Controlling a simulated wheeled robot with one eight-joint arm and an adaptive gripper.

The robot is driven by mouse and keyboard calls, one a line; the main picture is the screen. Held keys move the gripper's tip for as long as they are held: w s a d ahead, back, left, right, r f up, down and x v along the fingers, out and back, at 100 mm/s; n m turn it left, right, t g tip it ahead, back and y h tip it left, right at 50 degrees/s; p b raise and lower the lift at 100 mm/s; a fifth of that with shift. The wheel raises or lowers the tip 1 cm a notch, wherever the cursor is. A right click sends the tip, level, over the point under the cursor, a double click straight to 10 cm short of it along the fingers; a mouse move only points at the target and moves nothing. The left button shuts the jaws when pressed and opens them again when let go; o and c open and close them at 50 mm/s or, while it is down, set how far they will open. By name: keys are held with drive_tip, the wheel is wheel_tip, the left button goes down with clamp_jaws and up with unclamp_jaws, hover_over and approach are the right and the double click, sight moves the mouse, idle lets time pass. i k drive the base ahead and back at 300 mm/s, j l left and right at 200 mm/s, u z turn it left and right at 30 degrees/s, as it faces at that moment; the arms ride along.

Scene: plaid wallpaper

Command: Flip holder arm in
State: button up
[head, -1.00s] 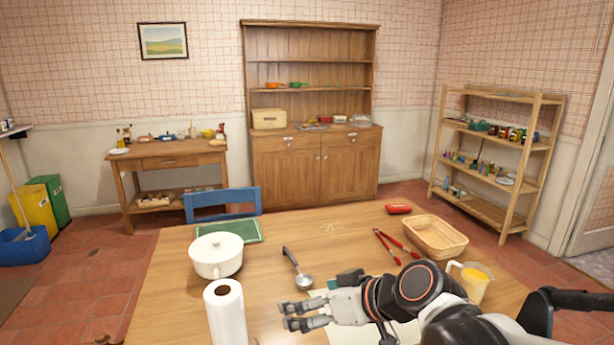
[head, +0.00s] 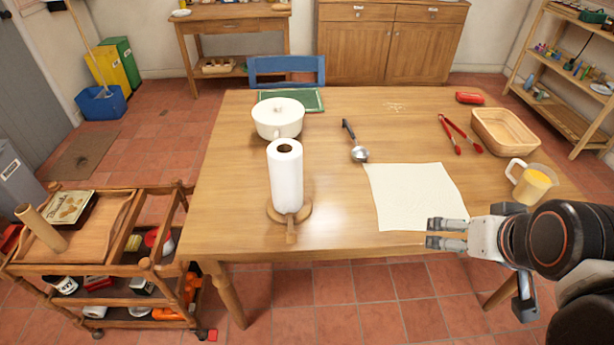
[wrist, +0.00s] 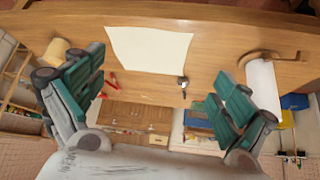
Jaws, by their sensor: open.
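The paper towel holder (head: 302,212) stands near the front edge of the table, left of centre, with a white paper roll (head: 286,178) upright on it. Its wooden holder arm (head: 291,230) sticks out from the base toward the front edge, out from the roll. In the wrist view the roll (wrist: 263,88) and the wooden holder (wrist: 274,56) show at the right. My gripper (head: 432,233) is open and empty at the table's front edge, well right of the holder. Its two fingers stand wide apart in the wrist view (wrist: 160,85).
A cream sheet (head: 415,197) lies between the holder and my gripper's side. A ladle (head: 358,152), white pot (head: 278,118), red tongs (head: 460,134), basket (head: 505,132) and yellow-filled jug (head: 532,184) are farther back. A wooden cart (head: 100,250) stands left of the table.

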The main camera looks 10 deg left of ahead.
sight(290, 237)
drive_tip(key=k+j+u, duration=0.1)
drive_tip(key=k+j, duration=0.65)
drive_tip(key=k+j+u, duration=0.15)
drive_tip(key=k+j, duration=0.2)
drive_tip(key=j, duration=0.2)
drive_tip(key=k+j, duration=0.3)
drive_tip(key=j, duration=0.15)
drive_tip(key=k+j+u, duration=0.15)
drive_tip(key=k+j, duration=0.2)
drive_tip(key=j, duration=0.15)
